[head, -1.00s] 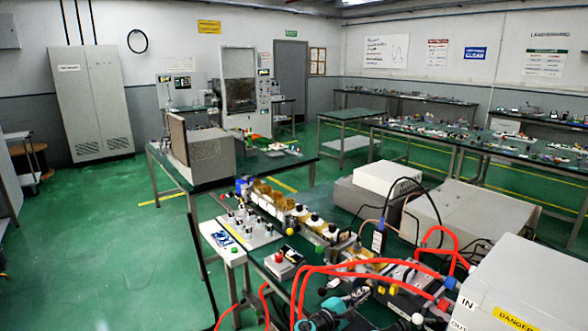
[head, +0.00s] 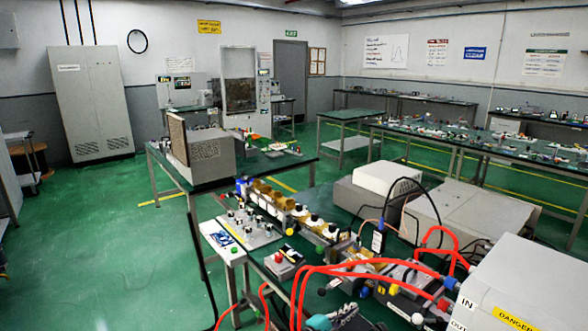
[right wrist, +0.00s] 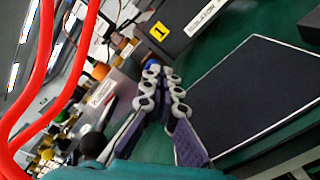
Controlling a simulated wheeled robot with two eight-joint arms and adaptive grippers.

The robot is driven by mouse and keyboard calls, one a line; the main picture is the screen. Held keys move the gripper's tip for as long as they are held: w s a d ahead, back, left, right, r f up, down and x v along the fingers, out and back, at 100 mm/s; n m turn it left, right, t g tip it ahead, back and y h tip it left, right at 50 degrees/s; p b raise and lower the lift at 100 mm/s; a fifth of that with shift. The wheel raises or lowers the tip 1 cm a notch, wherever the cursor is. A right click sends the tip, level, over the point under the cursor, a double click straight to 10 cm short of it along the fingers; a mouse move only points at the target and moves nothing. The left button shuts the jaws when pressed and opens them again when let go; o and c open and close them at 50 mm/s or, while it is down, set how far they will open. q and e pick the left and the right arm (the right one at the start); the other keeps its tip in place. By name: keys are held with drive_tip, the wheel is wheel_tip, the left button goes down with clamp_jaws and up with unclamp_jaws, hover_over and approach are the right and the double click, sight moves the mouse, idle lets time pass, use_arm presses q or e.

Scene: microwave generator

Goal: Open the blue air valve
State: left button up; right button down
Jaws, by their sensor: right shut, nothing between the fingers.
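In the head view a small blue piece (head: 365,291) near the front of the bench may be the same part; I cannot be sure. My right gripper (right wrist: 163,82) is shut and empty, its fingers pointing towards the blue part. I cannot tell whether they touch it. In the head view it shows at the bottom edge (head: 345,309), partly cut off. My left gripper is not in view.
Thick red hoses (head: 380,270) arch over the bench beside my right gripper. A white box marked IN and DANGER (head: 515,285) stands at the right. A dark flat panel (right wrist: 250,90) lies right of my fingers in the wrist view. A red-button box (head: 284,264) is to the left.

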sight(362, 294)
drive_tip(key=shift+s+d+f, duration=0.1)
drive_tip(key=shift+f, duration=0.25)
drive_tip(key=shift+x, duration=3.4)
drive_tip(key=shift+w+a+r, duration=0.2)
drive_tip(key=shift+a+r, duration=0.05)
drive_tip(key=shift+r, duration=0.2)
drive_tip(key=shift+w+a+r, duration=0.15)
drive_tip(key=shift+w+r, duration=0.05)
drive_tip(key=shift+r, duration=0.2)
drive_tip(key=shift+w+a+r, duration=0.1)
drive_tip(key=shift+w+r, duration=0.05)
drive_tip(key=shift+r, duration=0.05)
drive_tip(key=shift+r, duration=0.1)
drive_tip(key=shift+r, duration=0.2)
drive_tip(key=shift+s+v, duration=0.2)
drive_tip(key=shift+v, duration=2.75)
